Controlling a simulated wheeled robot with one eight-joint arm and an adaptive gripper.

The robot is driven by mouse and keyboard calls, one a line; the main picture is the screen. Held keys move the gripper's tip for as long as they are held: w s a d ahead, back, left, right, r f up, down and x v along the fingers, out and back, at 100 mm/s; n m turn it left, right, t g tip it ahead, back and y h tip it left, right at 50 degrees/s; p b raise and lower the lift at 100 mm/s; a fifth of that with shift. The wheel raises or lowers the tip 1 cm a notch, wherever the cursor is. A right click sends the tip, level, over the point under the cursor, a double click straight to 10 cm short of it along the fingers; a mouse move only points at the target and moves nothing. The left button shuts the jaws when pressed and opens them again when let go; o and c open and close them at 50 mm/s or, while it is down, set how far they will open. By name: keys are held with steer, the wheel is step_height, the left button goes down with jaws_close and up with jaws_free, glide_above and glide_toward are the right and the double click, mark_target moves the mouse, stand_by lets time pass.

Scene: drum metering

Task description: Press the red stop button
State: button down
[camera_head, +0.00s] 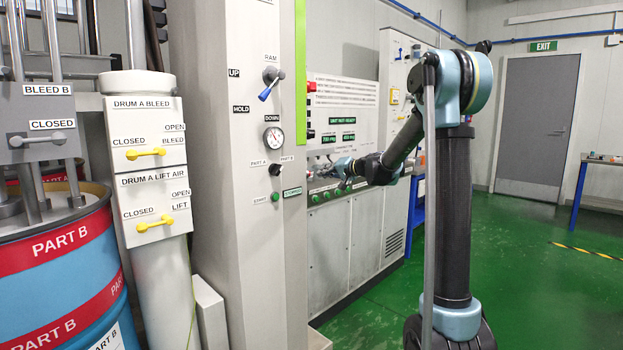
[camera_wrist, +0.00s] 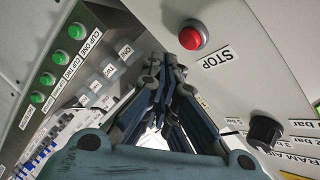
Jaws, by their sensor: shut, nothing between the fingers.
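The red stop button (camera_wrist: 190,38) is a round red knob in a grey ring on a pale panel. The STOP label (camera_wrist: 217,58) is beside it, at its lower right in the wrist view. My gripper (camera_wrist: 165,60) is shut and empty. Its fingertips lie just below and left of the button in the wrist view, seemingly apart from it. The depth between them is hard to tell. In the head view my gripper (camera_head: 345,166) is small, at the control panel beyond the grey column. I cannot surely pick out the stop button in that view.
Several green buttons (camera_wrist: 46,79) line the panel at left in the wrist view. A black knob (camera_wrist: 264,130) is at lower right. In the head view a grey column (camera_head: 240,200) with a ram lever (camera_head: 270,83) stands nearer. Open green floor (camera_head: 530,270) lies right.

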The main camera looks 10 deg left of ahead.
steer(key=d, duration=0.3)
steer(key=shift+w+d, duration=0.2)
steer(key=shift+d, duration=0.15)
stand_by(0.4)
steer(key=s+d+f+g+h, duration=0.2)
steer(key=s+d+f, duration=0.6)
steer(key=s, duration=0.9)
steer(key=s+d+f+g+h, duration=0.2)
steer(key=s+d+f+h, duration=0.4)
steer(key=s, duration=1.2)
steer(key=s+d+f+n+g+h, duration=0.1)
steer(key=s+d+f+g+h, duration=0.2)
steer(key=s+d+f, duration=0.7)
steer(key=s+d+h, duration=0.1)
steer(key=s, duration=0.7)
steer(key=shift+d+f, duration=0.35)
steer(key=shift+d, duration=0.05)
